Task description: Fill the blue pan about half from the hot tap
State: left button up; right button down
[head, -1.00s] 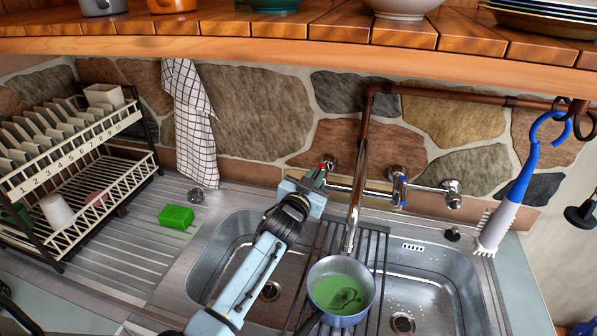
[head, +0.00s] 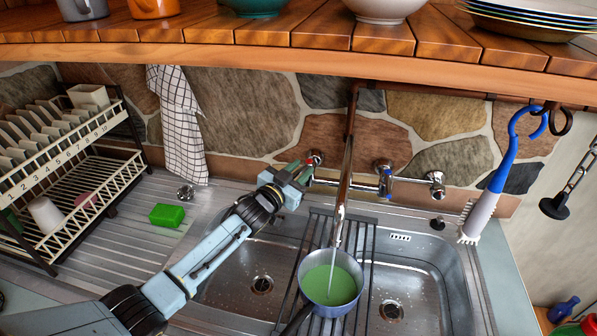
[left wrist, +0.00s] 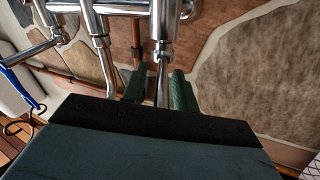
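The blue pan (head: 345,303) stands upright on the dark rack (head: 362,240) over the sink, below the spout (head: 344,190). Its inside looks green, and a thin pale stream falls from the spout into it. I cannot tell the water level. The hot tap (head: 315,157), with a bit of red, is on the wall left of the spout. My left gripper (head: 301,172) is at this tap. In the left wrist view, its green fingers (left wrist: 159,92) stand on either side of a chrome tap lever (left wrist: 160,76), with gaps showing. My right gripper is out of view.
The blue-marked cold tap (head: 386,182) is right of the spout. A green sponge (head: 167,215) and a dish rack (head: 70,170) are at the left. A blue-and-white brush (head: 497,190) hangs at the right. A wooden shelf (head: 300,62) runs overhead.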

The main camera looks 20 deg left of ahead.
pick_arm(q)
jog(key=shift+o, duration=0.2)
jog(key=shift+a+f, duration=0.1)
jog(key=shift+f, duration=0.05)
jog(key=shift+s+a, duration=0.1)
jog(key=shift+s, duration=0.15)
jog(key=v, duration=1.2)
jog(key=shift+s+b, duration=0.3)
jog(key=shift+s, duration=0.15)
dwell(5.8)
